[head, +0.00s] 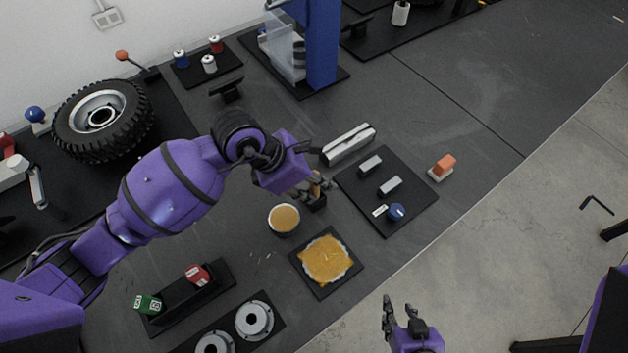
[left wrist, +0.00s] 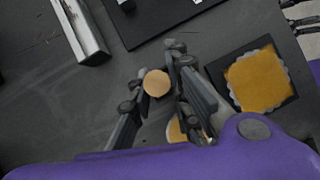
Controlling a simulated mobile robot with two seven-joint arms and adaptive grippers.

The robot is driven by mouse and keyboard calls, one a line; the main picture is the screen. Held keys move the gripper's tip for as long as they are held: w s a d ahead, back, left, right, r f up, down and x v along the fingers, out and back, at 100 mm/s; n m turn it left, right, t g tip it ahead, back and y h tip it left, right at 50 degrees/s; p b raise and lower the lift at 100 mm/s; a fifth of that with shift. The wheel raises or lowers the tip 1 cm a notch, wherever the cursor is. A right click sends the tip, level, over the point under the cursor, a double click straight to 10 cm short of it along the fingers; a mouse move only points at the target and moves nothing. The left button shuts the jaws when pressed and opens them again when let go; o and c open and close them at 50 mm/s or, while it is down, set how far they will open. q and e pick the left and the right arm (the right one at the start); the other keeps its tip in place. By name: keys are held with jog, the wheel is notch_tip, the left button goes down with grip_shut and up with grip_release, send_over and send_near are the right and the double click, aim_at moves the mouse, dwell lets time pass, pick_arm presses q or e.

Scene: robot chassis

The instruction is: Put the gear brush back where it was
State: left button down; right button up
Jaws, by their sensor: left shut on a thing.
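My left gripper (head: 316,190) is shut on a tan, wooden-looking piece, apparently the gear brush. Its round end (left wrist: 157,83) shows between the fingers in the left wrist view. The rest of the brush is mostly hidden by the fingers. The gripper is just behind and right of a round cup (head: 284,220) with tan contents, partly visible in the left wrist view. A gear (head: 327,259) covered in orange-yellow grease lies on a black square mat, also in the left wrist view (left wrist: 257,80). My right gripper (head: 402,318) is empty, fingers apart, off the table's front edge.
A black mat (head: 415,218) with small grey blocks and a blue-capped item lies to the right. A metal bar (head: 348,145) stands behind it. An orange-and-white item (head: 443,166) sits near the edge. Red and green parts and metal rings lie front left.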

pick_arm(q)
jog(key=shift+s+a+f, duration=0.1)
jog(key=shift+f, duration=0.2)
